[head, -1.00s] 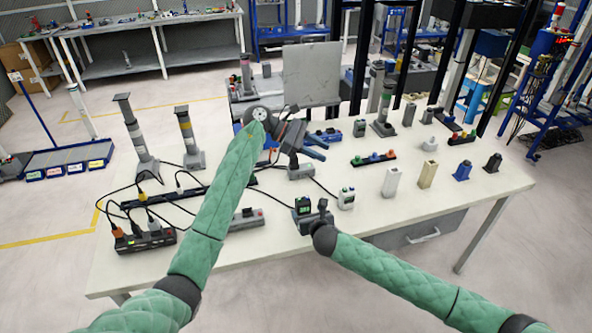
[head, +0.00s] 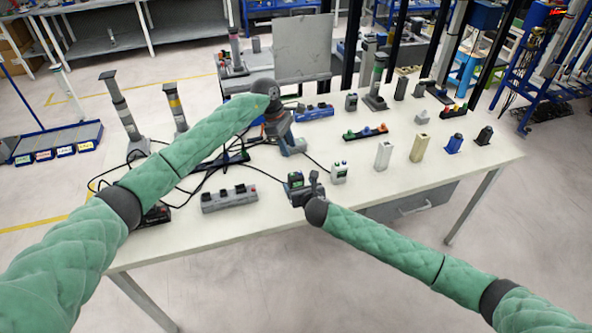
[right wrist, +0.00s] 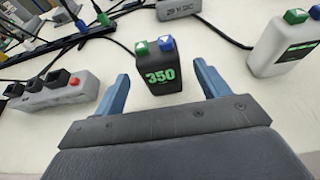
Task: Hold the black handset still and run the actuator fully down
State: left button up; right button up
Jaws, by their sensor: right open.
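The black handset (head: 295,179) stands near the front edge of the white table. In the right wrist view the black handset (right wrist: 160,78) shows a green 350 on its face and green and blue buttons on top. My right gripper (head: 306,190) is open, with one blue finger on each side of the handset; light gaps show between. My left gripper (head: 290,147) points down over the table behind the handset; its finger opening is unclear. Striped columns (head: 117,103) stand at the left and another column (head: 376,80) at the back; which is the actuator is unclear.
A white handset (head: 339,173) stands just right of the black one. A grey socket strip (head: 229,199) lies to the left. Cables cross the table's left half. White and beige blocks (head: 419,148) stand at the right. The front right tabletop is mostly clear.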

aim_at(294, 178)
jog(key=shift+x, duration=3.25)
pick_arm(q)
jog(key=shift+c, duration=0.3)
pick_arm(e)
jog(key=c, duration=1.1)
pick_arm(q)
grip_shut()
pick_arm(e)
jog(key=shift+c, duration=0.2)
